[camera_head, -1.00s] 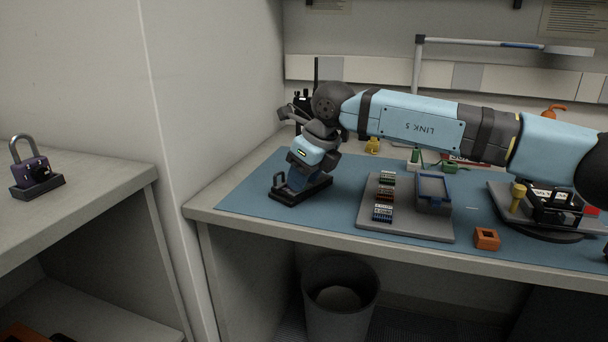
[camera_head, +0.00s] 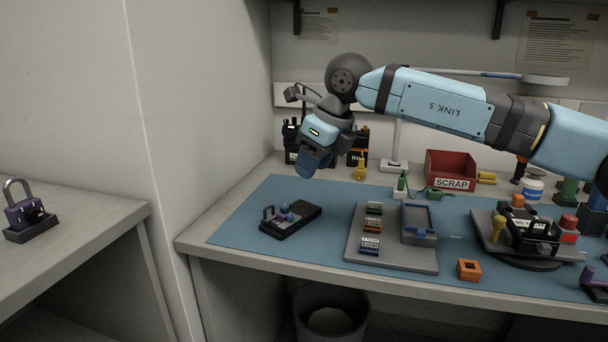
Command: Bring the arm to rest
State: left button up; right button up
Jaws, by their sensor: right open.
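My right arm reaches in from the right, high over the workbench. Its gripper (camera_head: 309,164) hangs at the arm's left end, above the back left part of the blue mat (camera_head: 235,225). It is open, holds nothing that I can see, and is clear of the bench. A small black tray (camera_head: 298,222) with purple and blue-grey parts lies on the mat below the gripper, apart from it. My left gripper does not show.
A grey board (camera_head: 390,259) with small parts, an orange block (camera_head: 469,269) and a black device on a turntable (camera_head: 530,233) stand on the mat. A red scrap bin (camera_head: 450,167) is behind. A purple padlock (camera_head: 29,213) stands on the left counter. A wall divides the counters.

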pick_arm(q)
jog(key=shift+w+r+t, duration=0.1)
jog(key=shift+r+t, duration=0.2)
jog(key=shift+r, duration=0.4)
pick_arm(e)
jog(key=shift+v, duration=0.75)
